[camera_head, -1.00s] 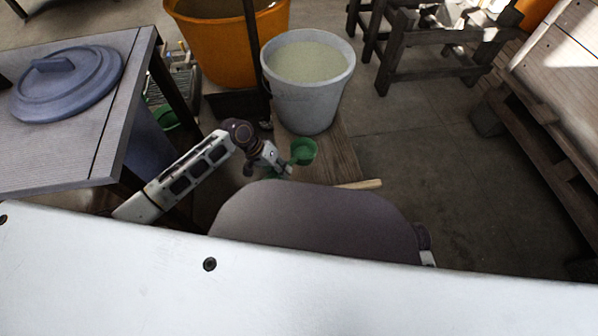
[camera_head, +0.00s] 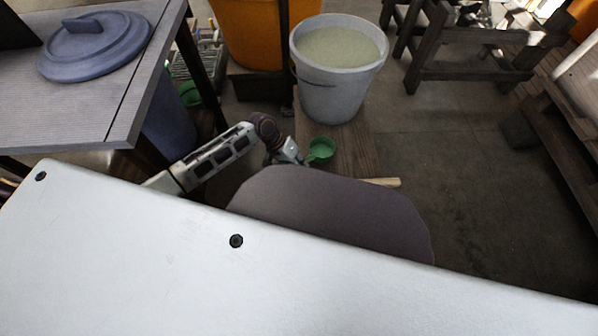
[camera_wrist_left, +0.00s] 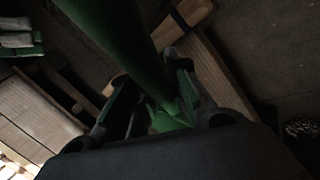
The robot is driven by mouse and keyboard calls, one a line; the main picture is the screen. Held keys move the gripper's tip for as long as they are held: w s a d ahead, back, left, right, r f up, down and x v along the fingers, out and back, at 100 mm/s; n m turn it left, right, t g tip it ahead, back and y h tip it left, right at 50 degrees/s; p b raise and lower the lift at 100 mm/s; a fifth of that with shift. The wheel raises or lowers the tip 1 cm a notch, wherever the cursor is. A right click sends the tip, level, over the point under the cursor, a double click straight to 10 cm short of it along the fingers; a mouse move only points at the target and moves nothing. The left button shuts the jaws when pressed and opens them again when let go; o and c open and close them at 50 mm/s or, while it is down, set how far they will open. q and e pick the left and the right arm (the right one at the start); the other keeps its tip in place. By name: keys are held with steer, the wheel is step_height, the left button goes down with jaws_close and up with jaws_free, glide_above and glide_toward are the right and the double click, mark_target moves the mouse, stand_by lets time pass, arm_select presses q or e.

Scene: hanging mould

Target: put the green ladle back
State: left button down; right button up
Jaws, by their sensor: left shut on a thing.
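The green ladle (camera_head: 320,150) is held by my left gripper (camera_head: 299,158), which is shut on it. In the head view its round cup shows just beyond the gripper, in front of the pale bucket and above the wooden plank in the picture. In the left wrist view the ladle's green shaft (camera_wrist_left: 122,40) runs from the top edge down between the fingers of my left gripper (camera_wrist_left: 160,100). My right gripper is not in view.
A pale bucket (camera_head: 331,92) of cloudy liquid stands on a wooden plank (camera_head: 352,148). An orange tub (camera_head: 250,40) is behind it. A table (camera_head: 90,115) with a blue lid (camera_head: 95,45) is at left. Another green object (camera_head: 189,93) sits beneath. Wooden stands are at right; floor between is clear.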

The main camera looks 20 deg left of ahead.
arm_select(q)
steer(key=shift+f+b, duration=0.35)
steer(key=shift+f, duration=0.3)
steer(key=shift+f+b, duration=0.65)
steer(key=shift+f, duration=0.55)
steer(key=c, duration=1.3)
jaws_free()
steer(key=shift+c, duration=0.2)
